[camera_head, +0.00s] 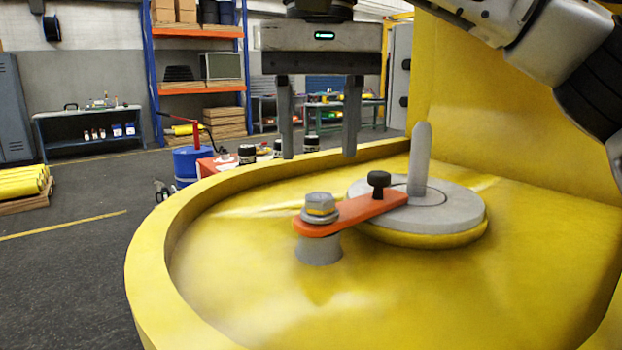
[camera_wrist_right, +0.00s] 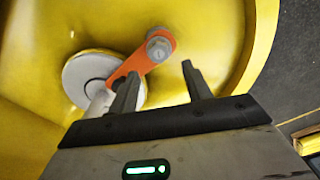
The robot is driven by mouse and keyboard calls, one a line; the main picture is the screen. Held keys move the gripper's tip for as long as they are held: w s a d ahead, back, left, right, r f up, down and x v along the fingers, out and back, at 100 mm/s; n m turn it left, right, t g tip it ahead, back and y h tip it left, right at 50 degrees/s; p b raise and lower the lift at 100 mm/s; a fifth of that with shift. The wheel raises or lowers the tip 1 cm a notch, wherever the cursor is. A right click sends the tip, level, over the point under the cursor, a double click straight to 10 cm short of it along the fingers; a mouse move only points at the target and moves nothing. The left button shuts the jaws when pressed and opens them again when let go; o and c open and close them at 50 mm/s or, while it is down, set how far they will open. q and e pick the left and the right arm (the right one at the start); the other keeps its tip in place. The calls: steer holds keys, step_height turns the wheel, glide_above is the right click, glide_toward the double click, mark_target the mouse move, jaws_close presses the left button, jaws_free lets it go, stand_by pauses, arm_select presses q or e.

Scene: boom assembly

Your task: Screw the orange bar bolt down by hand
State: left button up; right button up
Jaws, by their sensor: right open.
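The orange bar (camera_head: 352,212) lies between a grey boss at its left end and a round grey disc (camera_head: 455,207) at its right end. A black knob (camera_head: 379,181) stands at the other end, beside an upright grey pin (camera_head: 420,160). In the right wrist view the bar (camera_wrist_right: 139,61) and bolt head (camera_wrist_right: 159,47) show beyond the fingers. My right gripper (camera_head: 319,150) is open and empty, above and behind the bolt. My left gripper is out of view.
A raised yellow rim (camera_head: 160,225) curves around the yellow plate, with a tall yellow wall (camera_head: 510,110) at the right. A blue drum (camera_head: 190,163) and several dark-capped containers stand behind the rim. Shelves line the back.

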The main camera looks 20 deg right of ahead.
mark_target(319, 195)
steer(key=shift+f+b, duration=0.4)
steer(key=shift+f, duration=2.35)
steer(key=c, duration=1)
